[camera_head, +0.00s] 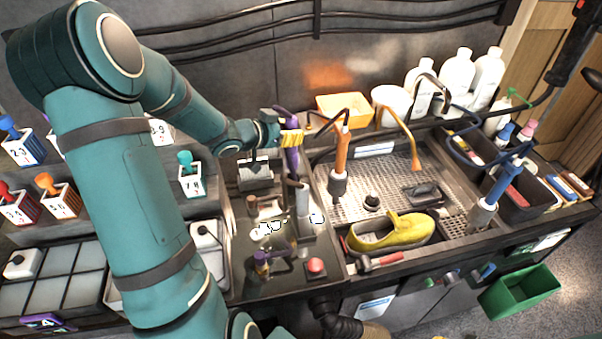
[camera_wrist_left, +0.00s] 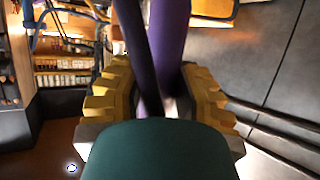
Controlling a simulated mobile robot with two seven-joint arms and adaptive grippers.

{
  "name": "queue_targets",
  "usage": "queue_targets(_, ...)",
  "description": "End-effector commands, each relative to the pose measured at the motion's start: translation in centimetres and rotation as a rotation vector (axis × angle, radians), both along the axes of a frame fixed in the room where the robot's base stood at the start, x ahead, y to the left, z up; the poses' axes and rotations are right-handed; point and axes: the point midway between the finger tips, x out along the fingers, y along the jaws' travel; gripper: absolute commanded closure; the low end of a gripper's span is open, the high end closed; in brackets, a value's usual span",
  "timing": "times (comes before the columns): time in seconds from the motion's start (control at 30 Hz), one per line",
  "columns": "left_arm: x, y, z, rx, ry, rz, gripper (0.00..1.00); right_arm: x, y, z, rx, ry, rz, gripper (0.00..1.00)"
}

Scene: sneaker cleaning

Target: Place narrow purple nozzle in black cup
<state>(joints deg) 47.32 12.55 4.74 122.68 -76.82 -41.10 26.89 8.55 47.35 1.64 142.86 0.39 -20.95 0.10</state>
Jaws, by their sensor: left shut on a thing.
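The purple nozzle (camera_head: 292,160) hangs roughly upright over the left part of the wash station, with a dark hose at its upper end. My left gripper (camera_head: 291,137), with yellow fingers, is shut on it. In the left wrist view the purple body (camera_wrist_left: 168,45) and a dark tube run between the gripper's fingers (camera_wrist_left: 160,102). A grey cylindrical holder (camera_head: 303,198) stands just below the nozzle; I cannot tell whether the nozzle's tip is inside it. I cannot surely identify the black cup. My right gripper is out of view.
An orange nozzle (camera_head: 342,152) and a blue nozzle (camera_head: 505,180) stand to the right. A yellow sneaker (camera_head: 392,235) lies by the sink's front edge, near a red-headed brush or hammer (camera_head: 378,262). An orange bin (camera_head: 345,106) and white bottles (camera_head: 457,72) line the back.

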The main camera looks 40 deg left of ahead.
Motion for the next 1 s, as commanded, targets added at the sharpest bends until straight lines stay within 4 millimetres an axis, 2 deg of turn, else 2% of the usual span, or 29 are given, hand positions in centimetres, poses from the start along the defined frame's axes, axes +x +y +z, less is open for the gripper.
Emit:
queue_targets(0.03,0.0,0.0,-1.3,-0.006,0.003,0.000,1.00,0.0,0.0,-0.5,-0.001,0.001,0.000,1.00)
queue_targets(0.2,0.0,-0.1,-4.3,-0.004,0.003,0.000,1.00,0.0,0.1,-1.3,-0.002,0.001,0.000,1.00)
queue_targets(0.47,0.0,-0.1,-6.1,-0.003,0.001,-0.001,1.00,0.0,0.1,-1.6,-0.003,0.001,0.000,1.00)
queue_targets(0.67,0.0,-0.1,-8.9,-0.003,0.002,-0.001,1.00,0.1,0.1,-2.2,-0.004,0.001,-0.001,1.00)
queue_targets(1.0,0.0,-0.1,-9.2,-0.001,-0.001,-0.001,1.00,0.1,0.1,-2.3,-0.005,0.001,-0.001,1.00)
